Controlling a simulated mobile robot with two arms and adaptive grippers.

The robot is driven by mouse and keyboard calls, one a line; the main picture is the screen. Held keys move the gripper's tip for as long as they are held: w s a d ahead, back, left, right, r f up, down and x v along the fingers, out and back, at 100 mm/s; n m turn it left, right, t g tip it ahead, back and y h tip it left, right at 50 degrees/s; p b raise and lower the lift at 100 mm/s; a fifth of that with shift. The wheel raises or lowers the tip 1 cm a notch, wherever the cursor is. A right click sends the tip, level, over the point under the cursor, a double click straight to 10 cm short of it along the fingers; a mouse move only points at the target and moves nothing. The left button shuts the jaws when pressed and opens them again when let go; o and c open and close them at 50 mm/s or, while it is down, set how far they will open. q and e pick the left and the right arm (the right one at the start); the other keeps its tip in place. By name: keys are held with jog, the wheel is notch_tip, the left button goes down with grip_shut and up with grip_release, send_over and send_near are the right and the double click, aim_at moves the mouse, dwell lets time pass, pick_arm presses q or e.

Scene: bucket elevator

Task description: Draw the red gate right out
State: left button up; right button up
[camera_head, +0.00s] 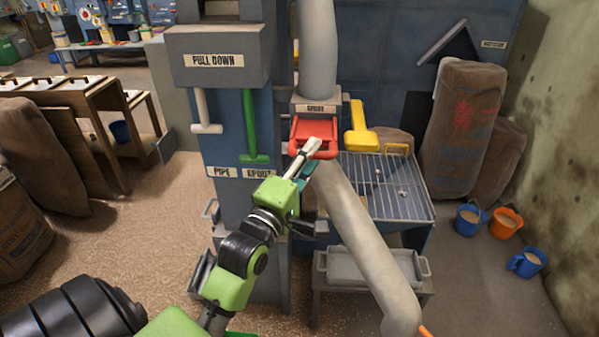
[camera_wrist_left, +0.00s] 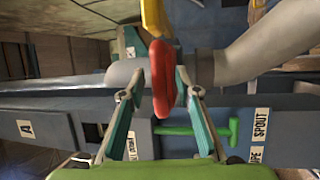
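The red gate (camera_head: 313,127) sits in the grey spout housing under the "SPOUT" label, with its handle facing me. My left gripper (camera_head: 312,152) reaches up to the handle from below. In the left wrist view, the red handle (camera_wrist_left: 161,80) stands between the two fingers of the left gripper (camera_wrist_left: 158,87). The fingers are apart, with a gap showing on the left side; the right finger is close to the handle, and contact there is unclear. My right gripper is not in view.
A yellow handle (camera_head: 360,128) is just right of the gate, above a metal grate (camera_head: 385,185). The green lever (camera_head: 251,130) and white lever (camera_head: 203,112) hang to the left. The grey spout pipe (camera_head: 362,235) slants down past a grey tray (camera_head: 370,268). Buckets (camera_head: 506,223) stand at right.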

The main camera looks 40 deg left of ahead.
pick_arm(q)
jog(key=v, duration=1.1)
jog(key=shift+s, duration=0.35)
jog(key=shift+d+f, duration=0.1)
jog(key=shift+f, duration=0.05)
jog(key=w+d+f+m+g+h, duration=0.1)
jog(key=w+f+m+g, duration=0.1)
jog(key=f, duration=0.9)
jog(key=w+d+f+m+g, duration=0.1)
jog(key=f+m+g, duration=0.1)
jog(key=f, duration=0.9)
jog(key=s+d+f+m+g+h+b, duration=0.1)
jog(key=s+d+f+m+g, duration=0.15)
jog(key=f, duration=1.05)
jog(key=s+d+f+m+g+h+b, duration=0.1)
jog(key=s+d+f+m+g, duration=0.15)
jog(key=f, duration=0.95)
jog(key=s+d+f+m+g, duration=0.3)
jog(key=s+f+m+g, duration=0.3)
jog(key=s+f, duration=1.15)
jog(key=s+f+m+g, duration=0.1)
jog(key=s+f+m, duration=0.2)
jog(key=s, duration=0.4)
jog(key=s+a+f+m+g, duration=0.1)
jog(key=s+f+m+g, duration=0.1)
jog(key=s+f, duration=0.4)
jog(key=shift+s+a+f+m+g+b, duration=0.3)
jog(key=shift+s+m+b, duration=0.15)
jog(key=shift+s+m, duration=0.35)
jog(key=shift+s, duration=0.15)
